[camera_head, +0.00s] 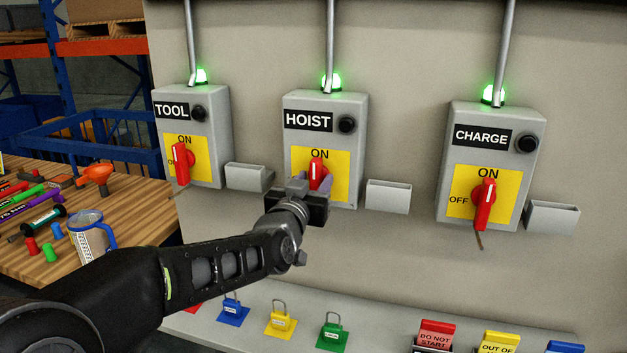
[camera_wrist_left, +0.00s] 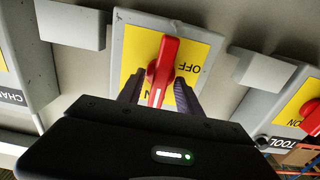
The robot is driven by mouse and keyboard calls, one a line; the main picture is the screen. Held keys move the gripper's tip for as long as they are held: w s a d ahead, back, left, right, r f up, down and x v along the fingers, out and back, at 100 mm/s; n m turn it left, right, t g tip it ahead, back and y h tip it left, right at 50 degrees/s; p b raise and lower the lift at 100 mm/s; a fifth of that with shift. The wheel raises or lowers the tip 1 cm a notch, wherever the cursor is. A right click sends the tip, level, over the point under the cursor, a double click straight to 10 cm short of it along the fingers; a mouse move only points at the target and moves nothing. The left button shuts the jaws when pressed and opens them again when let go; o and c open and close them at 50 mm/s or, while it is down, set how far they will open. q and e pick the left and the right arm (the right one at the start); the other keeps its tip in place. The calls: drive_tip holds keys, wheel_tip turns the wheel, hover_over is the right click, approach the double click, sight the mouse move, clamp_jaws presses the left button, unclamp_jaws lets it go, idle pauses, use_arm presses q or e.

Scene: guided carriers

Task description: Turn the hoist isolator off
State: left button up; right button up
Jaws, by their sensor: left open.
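The HOIST isolator box (camera_head: 352,112) is the middle one of three grey boxes on the wall. Its red handle (camera_head: 316,170) points up at ON, and the green lamp (camera_head: 331,81) above it is lit. My left gripper (camera_head: 317,184) is at the handle, its fingers open on either side of it. In the left wrist view the red handle (camera_wrist_left: 162,70) stands between the two open fingers (camera_wrist_left: 158,90), with OFF on the yellow plate to its right. I cannot tell whether a finger touches the handle. My right gripper is not in view.
The TOOL box (camera_head: 212,110) is to the left and the CHARGE box (camera_head: 535,125) to the right, both with red handles up and green lamps lit. Small grey holders (camera_head: 388,196) stick out beside the boxes. Coloured padlocks (camera_head: 281,321) and tags sit on a ledge below. A cluttered wooden table (camera_head: 140,205) is at left.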

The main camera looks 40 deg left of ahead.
use_arm(q)
clamp_jaws()
idle(0.3)
idle(0.4)
